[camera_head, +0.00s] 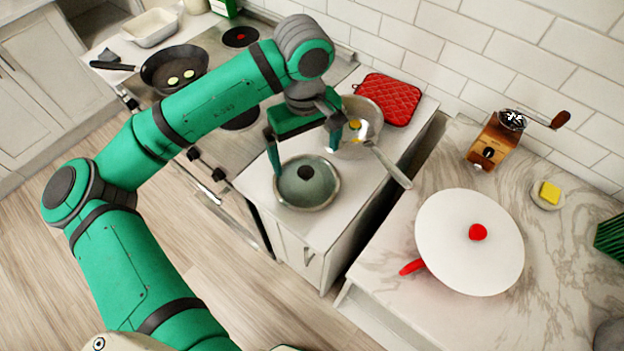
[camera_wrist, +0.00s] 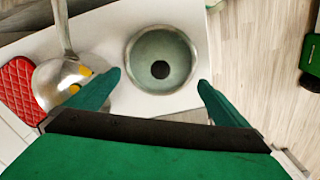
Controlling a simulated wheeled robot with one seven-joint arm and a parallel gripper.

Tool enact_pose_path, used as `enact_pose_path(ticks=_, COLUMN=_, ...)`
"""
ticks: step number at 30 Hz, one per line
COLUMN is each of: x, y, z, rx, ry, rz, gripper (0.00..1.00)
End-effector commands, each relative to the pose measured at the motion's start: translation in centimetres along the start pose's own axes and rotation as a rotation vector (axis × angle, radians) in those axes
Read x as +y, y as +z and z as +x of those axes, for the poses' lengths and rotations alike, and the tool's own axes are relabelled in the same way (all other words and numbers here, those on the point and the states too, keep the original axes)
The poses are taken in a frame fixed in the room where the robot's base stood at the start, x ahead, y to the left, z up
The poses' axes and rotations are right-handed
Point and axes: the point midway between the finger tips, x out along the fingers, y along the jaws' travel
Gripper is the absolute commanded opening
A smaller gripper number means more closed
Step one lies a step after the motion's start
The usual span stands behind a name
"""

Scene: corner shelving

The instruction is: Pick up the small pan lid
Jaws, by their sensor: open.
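The small pan lid (camera_head: 308,186) is a grey-green glass disc with a metal rim and a dark round knob. It lies on the white counter section beside the stove. In the wrist view the lid (camera_wrist: 161,60) is just beyond my fingertips, with its knob about midway across the gap between them. My gripper (camera_head: 308,162) is open and empty, with its fingers pointing down, above and behind the lid in the head view. My gripper's two green fingers also show in the wrist view (camera_wrist: 158,82). They do not appear to touch the lid.
A steel pan (camera_head: 368,132) with a long handle and something yellow inside sits close behind the lid. A red quilted mat (camera_head: 389,99) lies by the wall. A white lid with a red knob (camera_head: 465,255) covers a pan on the marble counter. A dark frying pan (camera_head: 160,77) is on the stove.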

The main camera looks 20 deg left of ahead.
Motion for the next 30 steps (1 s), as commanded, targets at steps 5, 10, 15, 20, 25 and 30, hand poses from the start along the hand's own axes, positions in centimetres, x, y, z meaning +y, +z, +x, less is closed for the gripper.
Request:
enact_pose_path(ticks=5, x=-0.1, y=-0.1, z=2.2, rx=0.0, ry=-0.001, rz=-0.002, gripper=1.0)
enact_pose_path(ticks=10, x=-0.1, y=0.0, z=3.1, rx=0.0, ry=-0.001, rz=-0.002, gripper=1.0)
enact_pose_path(ticks=15, x=-0.2, y=-0.1, z=5.3, rx=0.0, ry=-0.002, rz=-0.001, gripper=1.0)
enact_pose_path(ticks=20, x=-0.2, y=-0.1, z=7.3, rx=0.0, ry=0.0, rz=0.0, gripper=1.0)
enact_pose_path(ticks=25, x=-0.2, y=0.0, z=8.0, rx=0.0, ry=0.0, rz=0.0, gripper=1.0)
enact_pose_path(ticks=30, x=-0.2, y=0.0, z=8.0, rx=0.0, ry=0.0, rz=0.0, gripper=1.0)
